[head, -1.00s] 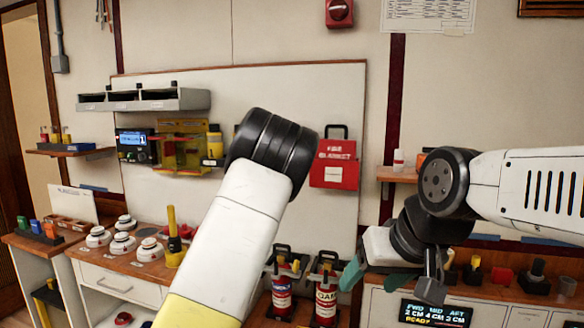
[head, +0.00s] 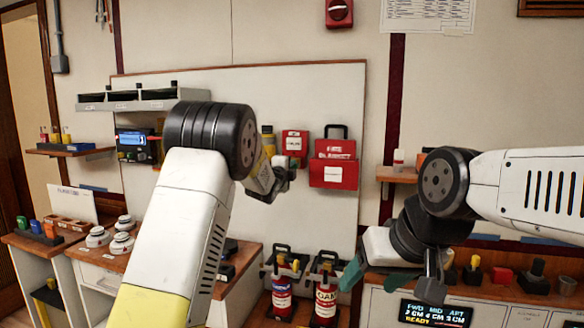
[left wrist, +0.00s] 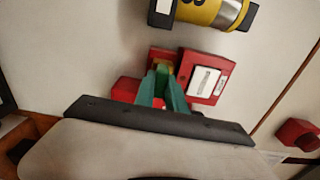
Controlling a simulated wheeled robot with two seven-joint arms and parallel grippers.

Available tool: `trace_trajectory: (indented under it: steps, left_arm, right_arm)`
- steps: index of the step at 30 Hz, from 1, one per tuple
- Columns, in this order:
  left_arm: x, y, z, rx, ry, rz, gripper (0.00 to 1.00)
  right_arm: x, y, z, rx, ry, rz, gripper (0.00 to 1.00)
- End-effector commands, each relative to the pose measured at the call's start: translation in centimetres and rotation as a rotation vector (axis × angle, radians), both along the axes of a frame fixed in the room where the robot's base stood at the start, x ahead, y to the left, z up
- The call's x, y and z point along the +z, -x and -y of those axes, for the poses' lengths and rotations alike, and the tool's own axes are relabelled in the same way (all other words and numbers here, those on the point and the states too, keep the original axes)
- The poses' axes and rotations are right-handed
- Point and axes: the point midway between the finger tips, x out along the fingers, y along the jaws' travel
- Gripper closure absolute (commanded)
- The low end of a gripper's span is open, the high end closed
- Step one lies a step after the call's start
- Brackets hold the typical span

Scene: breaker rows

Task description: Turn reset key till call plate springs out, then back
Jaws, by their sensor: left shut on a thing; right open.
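The red call box (head: 295,143) hangs on the white wall board, right of a yellow cylinder. In the left wrist view the red box (left wrist: 212,68) shows a pale label plate (left wrist: 204,81) on its face. My left gripper (head: 286,172) is just below the box in the head view. In the left wrist view its green fingers (left wrist: 163,88) are shut beside the box on a small yellowish piece (left wrist: 162,68), which looks like the reset key; the fingers hide most of it. My right gripper (head: 352,272) is open and empty, low over the right side.
A red fire blanket case (head: 334,173) hangs close right of the call box. The yellow cylinder (head: 268,140) hangs close on its left. Two extinguishers (head: 326,300) stand below. A counter with a lit display (head: 435,313) is at the right.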

Motion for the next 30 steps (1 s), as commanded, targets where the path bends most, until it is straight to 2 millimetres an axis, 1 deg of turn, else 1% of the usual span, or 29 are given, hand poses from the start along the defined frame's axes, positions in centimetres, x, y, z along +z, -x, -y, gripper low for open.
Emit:
trace_trajectory:
  steps: [1, 12, 13, 16, 17, 26, 29, 30]
  left_arm:
    - [-0.3, 0.0, -0.2, 0.003, 0.011, -0.011, 1.0]
    - [-0.4, 0.0, -0.2, 0.004, 0.01, -0.012, 1.0]
    - [-0.4, 0.0, -0.2, 0.004, 0.01, -0.012, 0.81]
    - [-0.4, 0.0, -0.2, 0.004, 0.01, -0.011, 0.61]
    - [-0.3, 0.0, -0.2, 0.003, 0.009, -0.01, 0.59]
    - [-0.2, 0.1, -0.1, 0.002, 0.01, -0.007, 0.59]
    - [-0.1, 0.7, -0.3, 0.002, 0.01, -0.007, 0.59]
    - [-0.1, 1.2, -0.5, 0.002, 0.011, -0.008, 0.59]
  right_arm:
    - [0.0, 0.0, 0.0, 0.0, 0.0, 0.0, 0.36]
    - [0.0, 0.0, 0.0, 0.0, 0.0, 0.0, 0.36]
    - [0.0, 0.0, 0.0, 0.0, 0.0, 0.0, 0.36]
    - [0.0, 0.0, 0.0, 0.0, 0.0, 0.0, 0.36]
    - [0.0, 0.0, 0.0, 0.0, 0.0, 0.0, 0.36]
    - [0.0, 0.0, 0.0, 0.0, 0.0, 0.0, 0.36]
    - [0.0, 0.0, 0.0, 0.0, 0.0, 0.0, 0.36]
    - [0.0, 0.0, 0.0, 0.0, 0.0, 0.0, 0.36]
